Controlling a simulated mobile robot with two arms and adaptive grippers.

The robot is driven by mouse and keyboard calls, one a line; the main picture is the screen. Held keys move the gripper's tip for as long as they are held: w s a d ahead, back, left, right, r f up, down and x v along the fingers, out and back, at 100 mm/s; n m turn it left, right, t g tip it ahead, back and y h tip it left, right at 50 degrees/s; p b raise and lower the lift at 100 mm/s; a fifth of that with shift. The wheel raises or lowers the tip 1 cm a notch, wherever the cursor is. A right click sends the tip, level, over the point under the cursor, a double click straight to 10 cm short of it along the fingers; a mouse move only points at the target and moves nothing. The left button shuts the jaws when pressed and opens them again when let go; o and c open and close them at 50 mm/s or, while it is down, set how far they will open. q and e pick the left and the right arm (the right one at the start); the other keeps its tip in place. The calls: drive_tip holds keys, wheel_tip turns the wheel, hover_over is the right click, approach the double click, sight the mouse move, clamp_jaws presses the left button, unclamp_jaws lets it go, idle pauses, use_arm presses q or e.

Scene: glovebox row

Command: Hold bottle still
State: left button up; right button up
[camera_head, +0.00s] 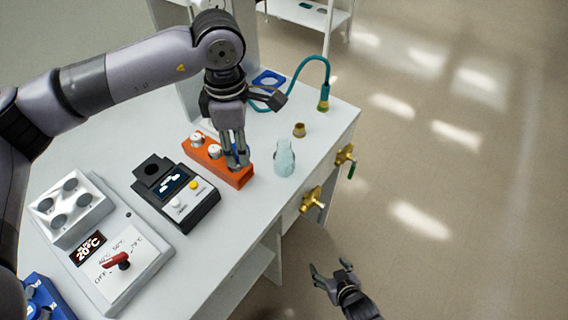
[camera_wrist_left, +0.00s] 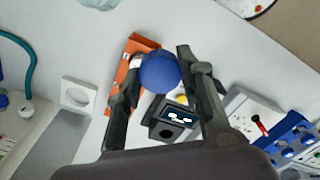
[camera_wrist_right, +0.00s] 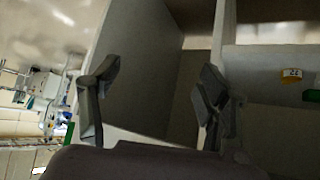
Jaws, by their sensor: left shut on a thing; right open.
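A clear pale-teal bottle (camera_head: 284,158) stands upright on the white bench, just right of the orange rack (camera_head: 232,179). It shows partly at the top edge of the left wrist view (camera_wrist_left: 98,3). My left gripper (camera_head: 237,160) points down at the rack's right end, apart from the bottle. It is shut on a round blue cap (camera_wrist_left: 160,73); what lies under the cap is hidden. My right gripper (camera_head: 333,272) is open and empty, low beyond the bench's front edge. In its wrist view (camera_wrist_right: 160,75) nothing is between the fingers.
A black device with a display (camera_head: 173,196), a white temperature panel (camera_head: 130,275) and a grey block with round wells (camera_head: 70,208) stand left on the bench. Brass valves (camera_head: 312,200) stick out from the front edge. A teal hose (camera_head: 318,60) arches behind the bottle.

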drive_tip(key=w+a+r+t+y, duration=0.1)
drive_tip(key=w+a+r+t, duration=0.15)
drive_tip(key=w+r, duration=0.45)
use_arm(q)
drive_tip(key=w+d+r+n+b, duration=0.2)
drive_tip(key=w+d+n, duration=0.4)
drive_tip(key=n, duration=1.1)
drive_tip(key=d+r, duration=0.1)
drive_tip(key=d, duration=0.2)
drive_tip(key=shift+w, duration=0.15)
use_arm(e)
drive_tip(key=n+t+y, duration=0.1)
drive_tip(key=t+y, duration=0.3)
drive_tip(key=t, duration=0.1)
approach(287, 163)
drive_tip(key=shift+w+a+f, duration=0.1)
drive_tip(key=shift+w+f, duration=0.4)
drive_tip(key=shift+w, duration=0.1)
drive_tip(key=x, duration=1.1)
drive_tip(key=shift+w+a, duration=0.15)
drive_tip(key=shift+w, duration=0.25)
drive_tip(key=shift+c, duration=0.5)
clamp_jaws()
